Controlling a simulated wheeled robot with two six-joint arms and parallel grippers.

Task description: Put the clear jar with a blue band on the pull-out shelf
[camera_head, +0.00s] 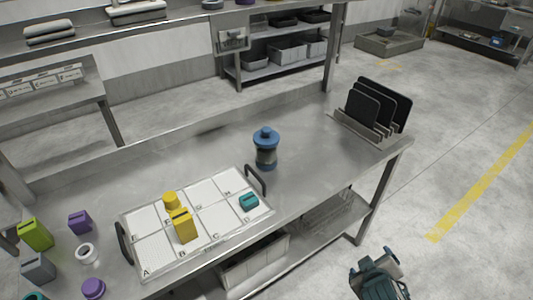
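A see-through jar (266,154) with a blue lid and blue around its upper body stands upright on the steel table (318,160), just behind the right handle of the lettered tray. Nothing is holding it. The pull-out shelf cannot be told for sure; a lower shelf (345,217) with a wire rack shows under the table's right part. My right gripper (385,263) is at the bottom right, in front of the table and well away from the jar. Its fingers are too unclear to tell open from shut. My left gripper is not in view.
The lettered tray (157,250) holds yellow and teal pieces. Purple, green, grey and white pieces lie to its left. A rack (368,128) with upright dark plates stands at the table's right end. A white bin (254,267) sits below. The table around the jar is clear.

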